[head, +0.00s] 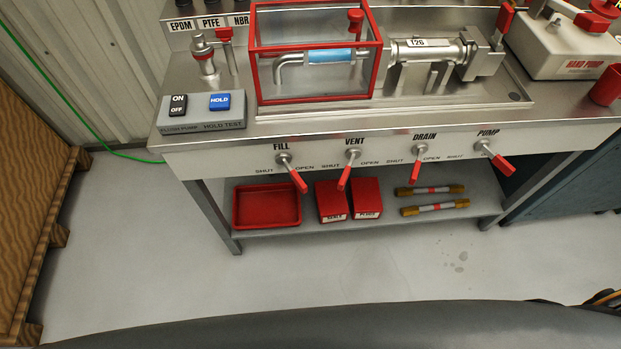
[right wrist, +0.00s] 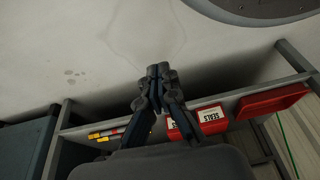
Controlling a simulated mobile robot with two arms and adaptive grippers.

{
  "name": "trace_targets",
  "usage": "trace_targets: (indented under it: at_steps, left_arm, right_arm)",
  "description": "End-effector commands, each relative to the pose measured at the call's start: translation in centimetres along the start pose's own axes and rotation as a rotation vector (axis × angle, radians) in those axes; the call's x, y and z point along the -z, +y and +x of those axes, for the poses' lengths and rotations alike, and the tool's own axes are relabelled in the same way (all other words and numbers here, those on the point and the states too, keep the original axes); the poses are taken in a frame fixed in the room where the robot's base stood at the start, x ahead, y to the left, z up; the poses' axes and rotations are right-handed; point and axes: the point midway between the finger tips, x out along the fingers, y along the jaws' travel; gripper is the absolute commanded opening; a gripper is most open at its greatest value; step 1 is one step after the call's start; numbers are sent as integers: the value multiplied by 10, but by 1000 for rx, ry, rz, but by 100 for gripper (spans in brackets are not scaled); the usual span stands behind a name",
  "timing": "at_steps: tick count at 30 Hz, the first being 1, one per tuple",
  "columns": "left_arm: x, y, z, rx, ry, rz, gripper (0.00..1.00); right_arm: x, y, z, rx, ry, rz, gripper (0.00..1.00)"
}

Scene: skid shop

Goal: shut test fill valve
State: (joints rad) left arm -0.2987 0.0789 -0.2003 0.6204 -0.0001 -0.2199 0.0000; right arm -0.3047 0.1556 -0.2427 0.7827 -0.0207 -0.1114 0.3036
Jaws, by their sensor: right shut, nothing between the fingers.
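The fill valve (head: 297,180) is on the bench's front panel under the label FILL, at the left end of the row. Its red lever points down and to the right, towards the OPEN marking; SHUT is marked on its left. My right gripper (right wrist: 158,72) shows in the right wrist view, shut and empty, with the lower shelf and floor beyond it. It does not show in the head view, and no valve lever shows in the right wrist view. My left gripper is in neither view.
The vent (head: 345,178), drain (head: 415,173) and pump (head: 502,164) levers sit to the right in the same row. The shelf below holds a red tray (head: 267,222), two red boxes (head: 332,200) and two yellow-ended rods (head: 435,208). The floor in front is clear.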

Motion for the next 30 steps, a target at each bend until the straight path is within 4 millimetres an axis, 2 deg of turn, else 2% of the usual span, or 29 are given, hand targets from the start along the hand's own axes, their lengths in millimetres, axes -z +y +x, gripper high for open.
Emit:
trace_targets:
  at_steps: [1, 6, 9, 11, 15, 19, 21, 24, 27, 30]
  left_arm:
    - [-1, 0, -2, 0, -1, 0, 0]
    - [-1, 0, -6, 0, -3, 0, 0]
    - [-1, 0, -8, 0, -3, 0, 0]
    - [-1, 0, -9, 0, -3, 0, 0]
    - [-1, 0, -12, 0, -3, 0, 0]
    - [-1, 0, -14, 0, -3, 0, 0]
    - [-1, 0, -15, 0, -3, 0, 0]
    - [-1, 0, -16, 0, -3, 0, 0]
    - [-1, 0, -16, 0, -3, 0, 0]
    - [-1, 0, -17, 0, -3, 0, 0]
  right_arm:
    - [35, 4, -6, 18, 84, 54, 0]
    - [143, -6, -40, 169, 340, 286, 0]
    - [198, -21, -72, 311, 453, 412, 0]
    - [227, -32, -94, 413, 504, 485, 0]
    - [282, -66, -156, 684, 564, 637, 0]
    - [313, -99, -215, 937, 544, 747, 0]
    - [323, -113, -243, 1051, 513, 790, 0]
    - [330, -129, -274, 1177, 462, 834, 0]
    - [334, -138, -294, 1253, 422, 861, 0]
    - [335, -143, -303, 1290, 400, 874, 0]
